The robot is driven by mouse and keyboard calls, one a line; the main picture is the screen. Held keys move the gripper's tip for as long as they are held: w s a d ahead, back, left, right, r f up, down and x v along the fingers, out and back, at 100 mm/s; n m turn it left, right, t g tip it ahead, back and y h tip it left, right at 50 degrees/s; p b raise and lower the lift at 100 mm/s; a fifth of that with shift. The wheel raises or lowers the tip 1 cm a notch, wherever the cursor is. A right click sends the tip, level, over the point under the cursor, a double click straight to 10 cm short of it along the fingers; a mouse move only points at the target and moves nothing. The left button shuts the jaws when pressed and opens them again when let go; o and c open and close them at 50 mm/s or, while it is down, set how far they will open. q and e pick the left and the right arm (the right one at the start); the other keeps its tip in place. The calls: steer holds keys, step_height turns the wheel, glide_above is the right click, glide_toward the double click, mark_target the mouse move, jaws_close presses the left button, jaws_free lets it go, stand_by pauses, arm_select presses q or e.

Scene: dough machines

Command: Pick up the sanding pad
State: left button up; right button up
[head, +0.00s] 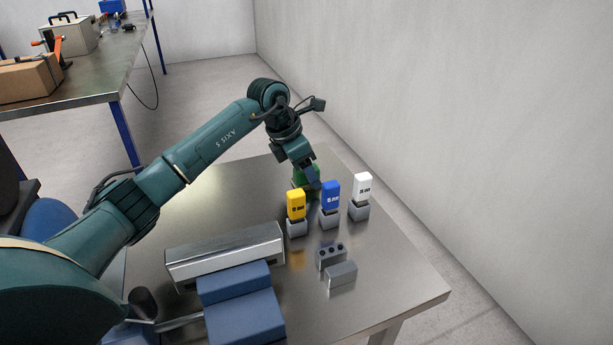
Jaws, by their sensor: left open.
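My left arm reaches in from the left over the metal table (400,290). My left gripper (313,182) points down beside a green object (299,177), which it partly hides. I cannot tell whether they touch. The gripper is open. I cannot tell for sure which thing is the sanding pad. A plain grey block (341,275) lies towards the front right, next to a grey block with dark holes (331,256). My right gripper is not in view.
Yellow (296,204), blue (331,195) and white (363,186) labelled pieces stand upright in grey bases, close to the gripper. A silver bar-shaped housing (225,254) and a blue unit (243,310) fill the front. The table's right edge is clear. Another bench (105,85) stands back left.

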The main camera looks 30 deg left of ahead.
arm_select(q)
steer(key=shift+c, duration=0.6)
steer(key=c, duration=0.9)
steer(key=shift+r, duration=0.15)
steer(key=shift+c, duration=0.2)
step_height(320, 180, up, 10)
steer(key=shift+f, duration=0.1)
